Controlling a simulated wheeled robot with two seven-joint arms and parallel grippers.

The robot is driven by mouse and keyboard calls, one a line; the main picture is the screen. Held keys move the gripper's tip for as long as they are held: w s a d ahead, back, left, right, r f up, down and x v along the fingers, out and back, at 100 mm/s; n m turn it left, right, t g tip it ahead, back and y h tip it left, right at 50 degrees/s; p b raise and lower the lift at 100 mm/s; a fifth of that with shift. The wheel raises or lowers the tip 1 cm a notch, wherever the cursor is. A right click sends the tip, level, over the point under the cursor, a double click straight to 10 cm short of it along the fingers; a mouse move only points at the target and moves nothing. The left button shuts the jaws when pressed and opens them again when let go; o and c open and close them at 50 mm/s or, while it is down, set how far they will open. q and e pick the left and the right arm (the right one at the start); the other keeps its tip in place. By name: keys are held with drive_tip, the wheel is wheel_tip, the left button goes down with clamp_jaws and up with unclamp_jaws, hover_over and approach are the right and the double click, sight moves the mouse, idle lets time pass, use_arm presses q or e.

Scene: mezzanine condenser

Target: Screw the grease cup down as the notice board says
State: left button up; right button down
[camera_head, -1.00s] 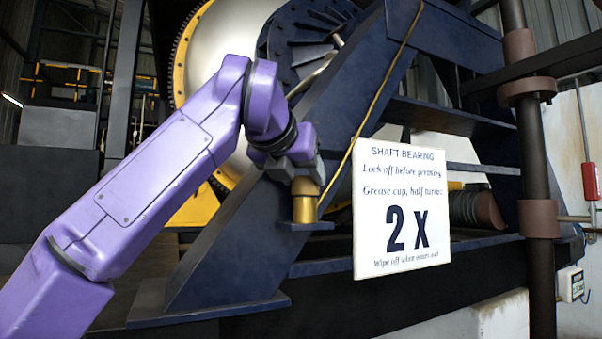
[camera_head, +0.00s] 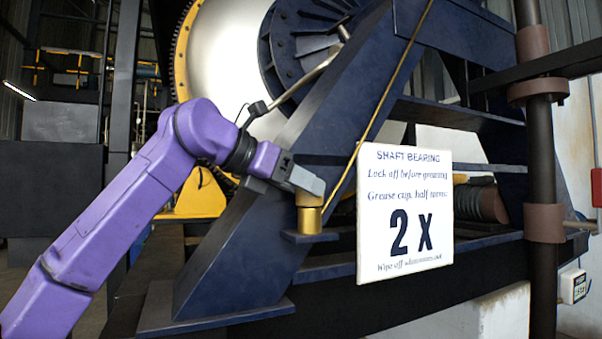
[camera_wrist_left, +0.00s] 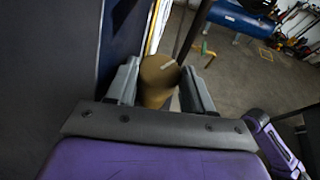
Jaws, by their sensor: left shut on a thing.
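The brass grease cup (camera_head: 309,215) stands upright on a small dark blue ledge on the slanted blue frame. My left gripper (camera_head: 312,192) is shut on the cup's upper part, coming in from the left. In the left wrist view the round cup top (camera_wrist_left: 159,70), with a pale mark on it, sits between the two grey fingers. The white notice board (camera_head: 405,214) to the right reads "SHAFT BEARING", a line about locking off before greasing, "Grease cup, half turns: 2 X", and a wipe-off line. My right gripper is not in view.
The slanted blue frame (camera_head: 250,190) and a thin yellow line (camera_head: 378,112) run close by the cup. A dark vertical pipe (camera_head: 541,120) stands right of the board. A large pale drum with a yellow rim (camera_head: 222,70) is behind.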

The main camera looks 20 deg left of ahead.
use_arm(q)
drive_tip(key=shift+a+r+m+h, duration=0.1)
drive_tip(key=shift+r+m+h, duration=0.05)
drive_tip(key=shift+m+h, duration=0.2)
idle(0.3)
drive_tip(key=o, duration=0.8)
